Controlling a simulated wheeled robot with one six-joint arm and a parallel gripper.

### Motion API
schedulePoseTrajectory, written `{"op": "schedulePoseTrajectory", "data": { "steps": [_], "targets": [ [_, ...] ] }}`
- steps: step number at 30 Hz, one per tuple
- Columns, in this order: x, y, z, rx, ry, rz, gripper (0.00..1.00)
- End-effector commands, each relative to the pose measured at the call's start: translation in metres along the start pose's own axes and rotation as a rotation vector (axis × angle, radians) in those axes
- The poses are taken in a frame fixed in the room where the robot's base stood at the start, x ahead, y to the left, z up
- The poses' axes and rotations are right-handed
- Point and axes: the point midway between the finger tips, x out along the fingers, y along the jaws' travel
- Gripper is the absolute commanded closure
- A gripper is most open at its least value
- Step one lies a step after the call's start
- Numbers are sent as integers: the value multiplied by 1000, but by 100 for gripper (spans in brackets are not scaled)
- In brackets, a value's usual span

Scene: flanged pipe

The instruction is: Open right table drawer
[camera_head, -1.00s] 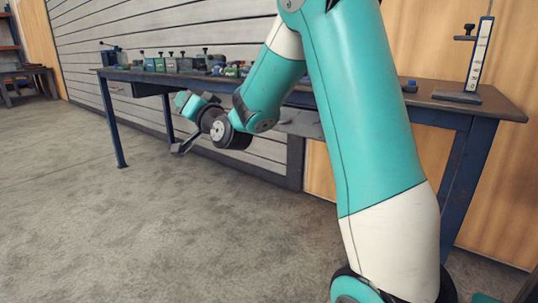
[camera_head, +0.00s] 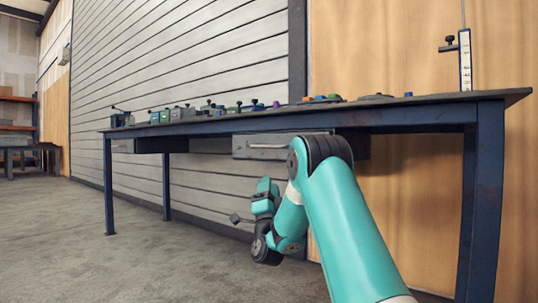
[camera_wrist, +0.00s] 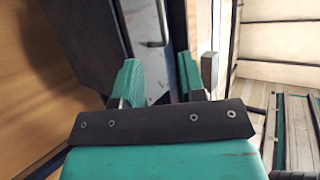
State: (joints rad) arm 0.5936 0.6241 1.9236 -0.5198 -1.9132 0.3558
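The right table drawer (camera_head: 245,147) has a light grey front with a silver bar handle (camera_head: 266,146) and hangs under the tabletop. My arm's joint covers its right part. No gap shows around its front. My gripper (camera_head: 265,185) is below the drawer, its teal fingers pointing up, apart from the handle. In the wrist view my gripper (camera_wrist: 160,80) is open with nothing between its fingers. The handle (camera_wrist: 162,24) and the grey drawer front (camera_wrist: 147,65) lie beyond the fingertips, roughly in line with the gap.
The blue-framed table (camera_head: 420,112) carries several small vises and blocks along its back. A height gauge (camera_head: 465,60) stands at the right end. The floor (camera_head: 150,250) in front is clear.

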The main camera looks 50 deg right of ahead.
Motion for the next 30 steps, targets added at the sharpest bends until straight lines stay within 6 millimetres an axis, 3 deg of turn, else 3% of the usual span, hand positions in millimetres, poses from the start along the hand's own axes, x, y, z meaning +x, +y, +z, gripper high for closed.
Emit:
{"op": "schedulePoseTrajectory", "data": {
  "steps": [9, 13, 21, 30],
  "targets": [
    [78, -4, -3, 1, -1, -3, 63],
    [103, -5, -3, 0, -3, -1, 63],
    [137, -5, -2, -1, -4, -1, 63],
    [153, -2, 0, 0, -4, -1, 63]
  ]
}}
